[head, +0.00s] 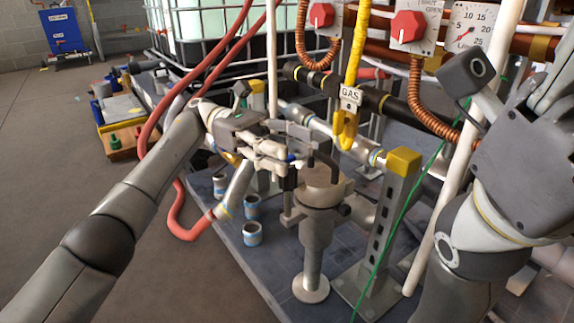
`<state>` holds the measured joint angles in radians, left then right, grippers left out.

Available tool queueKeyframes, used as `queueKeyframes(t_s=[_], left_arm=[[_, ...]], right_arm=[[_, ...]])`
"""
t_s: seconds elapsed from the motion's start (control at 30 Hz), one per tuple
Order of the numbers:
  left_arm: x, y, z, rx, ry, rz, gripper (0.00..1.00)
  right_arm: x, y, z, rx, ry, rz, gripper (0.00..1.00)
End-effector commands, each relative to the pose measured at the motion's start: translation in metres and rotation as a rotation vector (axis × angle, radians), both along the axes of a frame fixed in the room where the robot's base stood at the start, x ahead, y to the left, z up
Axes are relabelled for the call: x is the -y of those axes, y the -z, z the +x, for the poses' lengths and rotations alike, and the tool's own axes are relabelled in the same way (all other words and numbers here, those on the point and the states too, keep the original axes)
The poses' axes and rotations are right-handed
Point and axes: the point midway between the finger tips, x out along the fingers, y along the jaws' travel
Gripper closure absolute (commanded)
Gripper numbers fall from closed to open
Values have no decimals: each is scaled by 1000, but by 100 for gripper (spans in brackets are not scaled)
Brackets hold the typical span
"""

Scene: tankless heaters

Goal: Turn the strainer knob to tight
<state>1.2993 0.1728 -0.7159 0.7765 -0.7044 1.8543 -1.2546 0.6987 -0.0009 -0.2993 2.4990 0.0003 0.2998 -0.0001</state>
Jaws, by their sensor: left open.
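My left gripper (308,168) reaches in from the left, with its dark fingers open close above and beside a tan, round-topped piece (325,184) on a grey upright post. I cannot tell whether they touch it. A slanted grey pipe branch (238,190), with a red hose at its lower end, looks like part of a strainer. I cannot tell for sure which piece is the strainer knob; my gripper covers part of this area. My right gripper's dark wrist and body (522,160) show at the right edge; its fingertips cannot be made out.
A yellow-capped steel support (396,195) stands right of the post. A yellow gas line with a "GAS" tag (351,96) hangs behind. Red hoses (163,130), a green cable and a white pole crowd the space. Several small cans (252,234) stand on the blue-grey platform.

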Motion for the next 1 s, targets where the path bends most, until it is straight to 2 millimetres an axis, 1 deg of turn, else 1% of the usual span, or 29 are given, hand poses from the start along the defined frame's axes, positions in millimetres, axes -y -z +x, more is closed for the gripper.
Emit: queueKeyframes(t_s=[0.03,0.1,0.2,0.33,0.47,0.77,0.87,1.0], left_arm=[[0,-11,0,3,0,-1,49],[0,-25,0,2,0,0,49],[0,-40,0,1,-1,0,49],[0,-53,0,1,0,1,49],[0,-58,0,-2,1,1,49],[1,-58,-1,-8,3,0,49],[5,-59,-6,-47,14,-13,49],[17,-63,-23,-184,50,-56,49]], right_arm=[[0,0,0,1,0,-1,65],[0,0,-1,1,0,-1,65],[0,0,-1,2,0,0,65],[0,0,-1,2,0,-1,65],[0,0,-1,2,0,-1,65],[0,-1,0,0,0,-1,65],[0,-6,6,-16,0,0,65],[1,-16,22,-62,-3,2,65]])
